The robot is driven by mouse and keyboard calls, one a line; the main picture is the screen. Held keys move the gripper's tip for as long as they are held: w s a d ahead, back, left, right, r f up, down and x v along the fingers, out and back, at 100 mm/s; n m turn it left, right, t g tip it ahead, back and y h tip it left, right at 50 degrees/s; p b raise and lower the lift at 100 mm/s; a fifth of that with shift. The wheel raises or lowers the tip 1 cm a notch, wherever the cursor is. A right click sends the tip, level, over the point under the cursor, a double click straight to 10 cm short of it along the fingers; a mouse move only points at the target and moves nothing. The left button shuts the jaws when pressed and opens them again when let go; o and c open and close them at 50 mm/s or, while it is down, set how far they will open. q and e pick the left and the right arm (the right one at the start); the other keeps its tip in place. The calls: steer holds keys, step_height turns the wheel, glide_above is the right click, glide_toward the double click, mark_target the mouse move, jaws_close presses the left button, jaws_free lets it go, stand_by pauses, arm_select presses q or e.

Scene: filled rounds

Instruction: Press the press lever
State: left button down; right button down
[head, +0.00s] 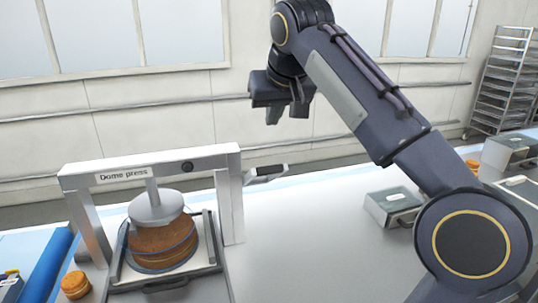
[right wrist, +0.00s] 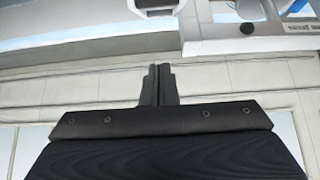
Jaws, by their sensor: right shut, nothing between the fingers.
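The press lever (head: 266,173) sticks out from the right post of the white press frame, with a black grip at its end. The frame (head: 205,163) carries the label "Dome press". Its round grey plate (head: 156,207) hangs from a rod over a stack of brown rounds (head: 165,242) on a tray, at or very near the top round. My right gripper (head: 286,116) is shut and empty, in the air above the lever and apart from it. Its fingers also show in the right wrist view (right wrist: 157,85). My left gripper is not in view.
A small filled round (head: 75,285) stands left of the press, beside a blue roller (head: 50,268). Grey boxes (head: 395,205) stand at the right on the table, partly behind my right arm. A rack (head: 505,75) stands at the back right.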

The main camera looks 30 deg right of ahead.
glide_above(269, 166)
steer(key=w+d, duration=0.1)
steer(key=w, duration=0.2)
step_height(269, 166, down, 7)
steer(key=shift+s+a+f+b, duration=0.2)
steer(key=shift+s+f+b, duration=0.2)
steer(key=shift+s+f, duration=0.85)
steer(key=shift+s, duration=0.05)
steer(key=shift+s+a+f, duration=0.15)
steer(key=shift+f, duration=0.2)
